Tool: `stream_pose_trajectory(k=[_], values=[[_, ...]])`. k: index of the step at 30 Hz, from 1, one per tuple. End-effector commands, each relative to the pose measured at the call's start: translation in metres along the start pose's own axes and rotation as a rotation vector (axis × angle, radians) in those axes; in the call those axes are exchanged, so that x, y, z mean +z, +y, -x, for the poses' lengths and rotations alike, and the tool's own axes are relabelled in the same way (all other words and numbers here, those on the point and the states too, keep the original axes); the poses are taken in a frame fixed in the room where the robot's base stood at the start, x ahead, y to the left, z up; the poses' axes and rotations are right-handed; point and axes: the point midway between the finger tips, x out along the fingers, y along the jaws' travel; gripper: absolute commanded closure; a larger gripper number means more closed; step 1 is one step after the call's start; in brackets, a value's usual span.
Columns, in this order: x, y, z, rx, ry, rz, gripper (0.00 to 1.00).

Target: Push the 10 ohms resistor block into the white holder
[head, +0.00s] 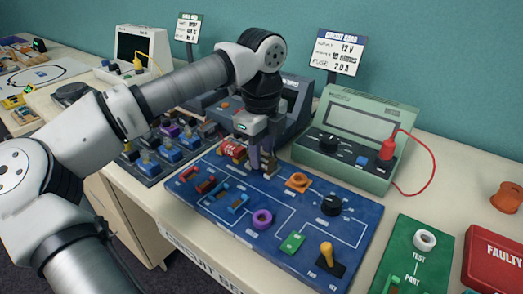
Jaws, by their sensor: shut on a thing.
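My gripper (262,170) points down over the back left of the blue circuit board (215,212). Its jaws are shut on a small block, mostly hidden between the fingers, whose label I cannot read. A red block with pale markings (232,150) sits just left of the fingers. A white holder is not clearly made out on the board; the fingers hide the surface behind them. A sign (338,55) behind reads 12 V, what looks like 10 ohms, and 2.0 A.
The board carries red and blue parts (237,203), a purple ring (262,218), an orange part (298,180), a black knob (331,205) and a yellow lever (326,254). A block tray (150,170) lies left. A green meter (350,135) with a red lead stands behind.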

Motion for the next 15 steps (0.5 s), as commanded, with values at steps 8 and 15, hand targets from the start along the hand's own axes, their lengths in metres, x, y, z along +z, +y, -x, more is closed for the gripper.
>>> stream_pose_trajectory(k=[8, 15], values=[[0.0, 0.0001, -0.0039, 0.0, 0.0, 0.0, 0.96], [0.0, 0.0001, -0.0068, 0.0, 0.0, 0.0, 0.96]])
